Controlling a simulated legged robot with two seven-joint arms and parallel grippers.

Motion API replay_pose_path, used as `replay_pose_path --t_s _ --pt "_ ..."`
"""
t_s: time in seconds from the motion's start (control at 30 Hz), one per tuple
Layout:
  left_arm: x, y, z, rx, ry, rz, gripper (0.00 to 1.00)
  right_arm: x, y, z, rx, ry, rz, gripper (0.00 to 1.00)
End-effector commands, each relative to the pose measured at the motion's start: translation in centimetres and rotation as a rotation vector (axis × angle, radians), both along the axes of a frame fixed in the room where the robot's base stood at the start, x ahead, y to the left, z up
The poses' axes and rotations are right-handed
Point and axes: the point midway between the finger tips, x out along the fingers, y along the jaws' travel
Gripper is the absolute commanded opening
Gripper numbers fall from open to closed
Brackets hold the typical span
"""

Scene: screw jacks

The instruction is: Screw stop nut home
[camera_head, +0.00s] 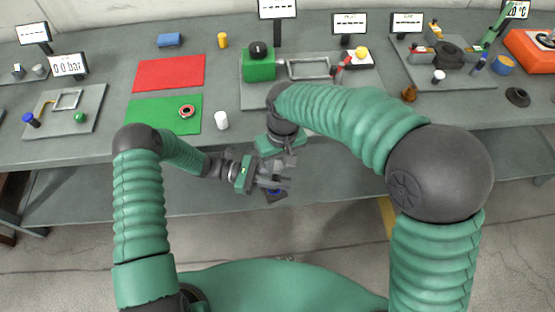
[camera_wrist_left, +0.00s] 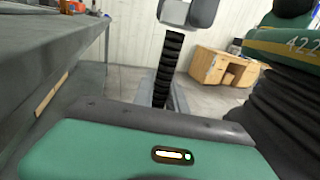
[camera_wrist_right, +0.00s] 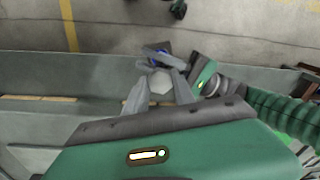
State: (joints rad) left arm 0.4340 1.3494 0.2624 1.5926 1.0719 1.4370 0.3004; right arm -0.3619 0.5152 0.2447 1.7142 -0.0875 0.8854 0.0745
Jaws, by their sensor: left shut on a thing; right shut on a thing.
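My left gripper (camera_head: 284,184) is shut in front of the bench edge, beside a dark piece with a blue part (camera_head: 272,192). A black threaded rod (camera_wrist_left: 168,65) stands upright in the left wrist view, with a light grey piece (camera_wrist_left: 175,12) at its top. My right gripper (camera_wrist_right: 160,92) is shut on a light grey hexagonal piece, apparently the stop nut (camera_wrist_right: 161,84). In the right wrist view the left gripper's grey fingers and the dark-and-blue piece (camera_wrist_right: 159,61) lie just beyond the nut. How far the nut is threaded on cannot be told.
The grey bench (camera_head: 320,120) holds a red mat (camera_head: 168,73), a green mat (camera_head: 150,115) with a red ring (camera_head: 186,111), and a white cylinder (camera_head: 221,120). A green block (camera_head: 259,66) and a grey frame (camera_head: 308,68) stand behind my right arm. A lower shelf (camera_head: 120,190) runs beneath.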

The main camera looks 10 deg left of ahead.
Motion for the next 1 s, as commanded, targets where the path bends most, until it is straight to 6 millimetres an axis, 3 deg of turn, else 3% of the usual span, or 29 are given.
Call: replay_pose_path --t_s 0.13,0.3,0.4,0.67,0.7,0.83,1.0 --pt "0.04 -0.03 0.19 -0.004 -0.002 0.000 0.00 -0.04 0.06 0.04 -0.001 0.007 -0.109 0.00" --pt "0.04 -0.02 0.19 -0.004 -0.002 0.000 0.00 -0.09 0.25 0.04 -0.001 0.028 -0.453 0.00" --pt "0.04 -0.02 0.18 -0.004 -0.002 0.000 0.00 -0.08 0.29 0.05 0.000 0.035 -0.565 0.00" --pt "0.05 -0.06 0.17 -0.003 -0.001 0.000 0.00 -0.06 0.29 0.06 0.001 0.036 -0.583 0.00" --pt "0.05 -0.06 0.17 -0.003 -0.001 0.000 0.00 -0.07 0.30 0.07 0.001 0.036 -0.582 0.34" --pt "0.04 -0.06 0.19 -0.004 -0.001 0.000 0.00 -0.06 0.29 0.06 0.001 0.036 -0.581 0.51" --pt "0.04 -0.05 0.19 -0.004 -0.002 0.000 0.00 -0.06 0.27 0.05 0.000 0.037 -0.581 0.52"
